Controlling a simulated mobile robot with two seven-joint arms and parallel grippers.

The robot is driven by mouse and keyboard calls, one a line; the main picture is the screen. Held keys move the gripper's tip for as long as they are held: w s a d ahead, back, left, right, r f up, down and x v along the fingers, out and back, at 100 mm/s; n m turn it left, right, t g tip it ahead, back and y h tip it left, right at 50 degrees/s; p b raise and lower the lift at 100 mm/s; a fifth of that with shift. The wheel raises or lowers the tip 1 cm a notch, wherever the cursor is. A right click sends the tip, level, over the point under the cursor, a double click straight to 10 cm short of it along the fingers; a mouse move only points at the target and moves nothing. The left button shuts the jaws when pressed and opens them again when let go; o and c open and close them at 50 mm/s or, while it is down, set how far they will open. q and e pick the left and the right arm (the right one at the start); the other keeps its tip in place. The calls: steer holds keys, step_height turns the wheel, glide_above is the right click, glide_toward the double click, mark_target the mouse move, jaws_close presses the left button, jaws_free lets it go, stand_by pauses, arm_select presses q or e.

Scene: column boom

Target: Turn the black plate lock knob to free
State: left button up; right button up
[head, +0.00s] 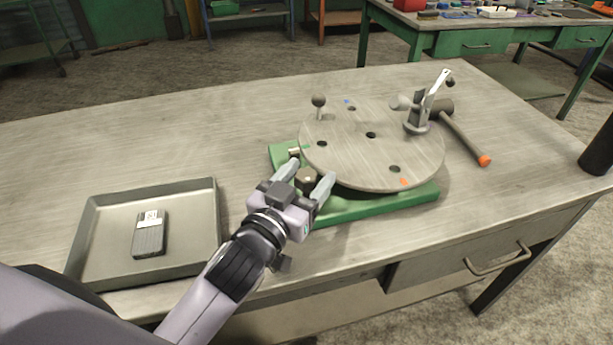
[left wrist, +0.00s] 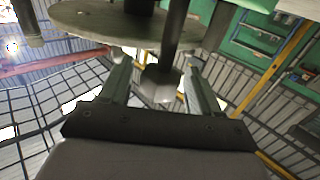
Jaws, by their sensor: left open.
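The round plate (head: 340,150) lies flat on a green base (head: 375,207) on the bench. The dark plate lock knob (head: 306,178) is at the plate's near left edge. My left gripper (head: 309,173) is open, with one finger on each side of the knob. In the left wrist view a grey faceted knob (left wrist: 158,84) shows between the two fingers (left wrist: 157,72), below the plate's edge. I cannot tell whether the fingers touch it or which way it is set. My right gripper is not in view.
A ball-topped pin (head: 319,101) and a metal clamp (head: 418,118) stand on the plate. A hammer (head: 466,138) with an orange handle end lies to the right. A metal tray (head: 190,236) holding a dark device (head: 149,238) is at left. The bench's back left is clear.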

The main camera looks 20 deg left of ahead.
mark_target(301, 186)
arm_select(q)
steer(key=shift+s+a+b, duration=0.2)
steer(key=shift+s, duration=0.95)
steer(key=shift+s+a+b, duration=0.15)
steer(key=shift+s+a, duration=0.1)
steer(key=shift+s, duration=0.95)
steer(key=shift+s+a+b, duration=0.2)
steer(key=shift+s, duration=0.95)
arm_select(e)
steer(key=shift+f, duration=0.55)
